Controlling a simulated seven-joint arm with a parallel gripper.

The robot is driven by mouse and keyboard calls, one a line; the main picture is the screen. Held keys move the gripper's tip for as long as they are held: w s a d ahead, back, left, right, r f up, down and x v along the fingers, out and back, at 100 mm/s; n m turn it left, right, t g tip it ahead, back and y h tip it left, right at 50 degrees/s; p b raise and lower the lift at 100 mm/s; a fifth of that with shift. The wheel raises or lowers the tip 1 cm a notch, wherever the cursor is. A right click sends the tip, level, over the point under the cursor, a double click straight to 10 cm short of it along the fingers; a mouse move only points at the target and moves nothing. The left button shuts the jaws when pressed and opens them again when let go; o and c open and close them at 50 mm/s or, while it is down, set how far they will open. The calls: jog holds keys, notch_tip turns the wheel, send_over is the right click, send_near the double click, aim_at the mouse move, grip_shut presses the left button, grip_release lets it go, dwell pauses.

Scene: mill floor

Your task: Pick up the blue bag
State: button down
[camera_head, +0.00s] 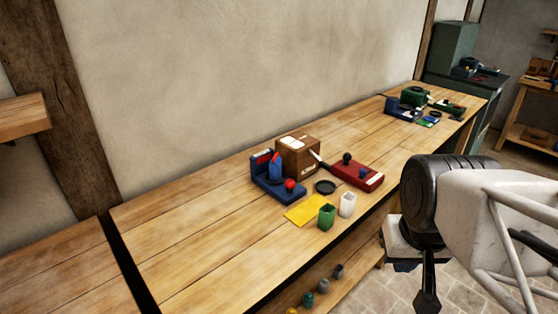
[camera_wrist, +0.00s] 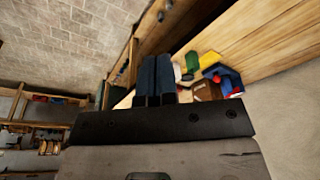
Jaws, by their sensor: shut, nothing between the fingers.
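In the head view, a small upright blue item (camera_head: 275,164) stands on a dark blue L-shaped stand (camera_head: 284,192) on the wooden bench. It may be the blue bag, but it is too small to be sure. My gripper (camera_head: 427,298) hangs at the right, in front of the bench edge, pointing down and well apart from the blue item. In the wrist view, the two dark fingers of my gripper (camera_wrist: 155,62) lie side by side, closed and empty. Beyond them, the blue stand (camera_wrist: 229,78) shows small.
Around the stand are a brown box (camera_head: 298,158), a red block (camera_head: 358,173), a yellow sheet (camera_head: 306,211), a dark disc (camera_head: 325,187), a green container (camera_head: 327,216) and a white container (camera_head: 347,205). The bench's left part (camera_head: 170,228) is clear.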

jog(key=shift+c, duration=2.2)
grip_release()
jog(key=w+a+r+n, duration=0.2)
jog(key=w, duration=0.5)
jog(key=w+a+r+n, duration=0.1)
jog(key=w+n, duration=0.1)
jog(key=w, duration=0.6)
jog(key=n+g, duration=0.3)
jog(key=n, duration=0.8)
send_near(277, 161)
jog(key=f, duration=0.3)
jog(key=s+f, duration=0.1)
jog(key=f, duration=0.1)
jog(key=shift+s+d+f, duration=0.1)
jog(key=shift+d+f, duration=0.05)
jog(key=shift+d, duration=0.15)
jog(key=shift+w+a+f, duration=0.25)
jog(key=shift+w+f, duration=0.1)
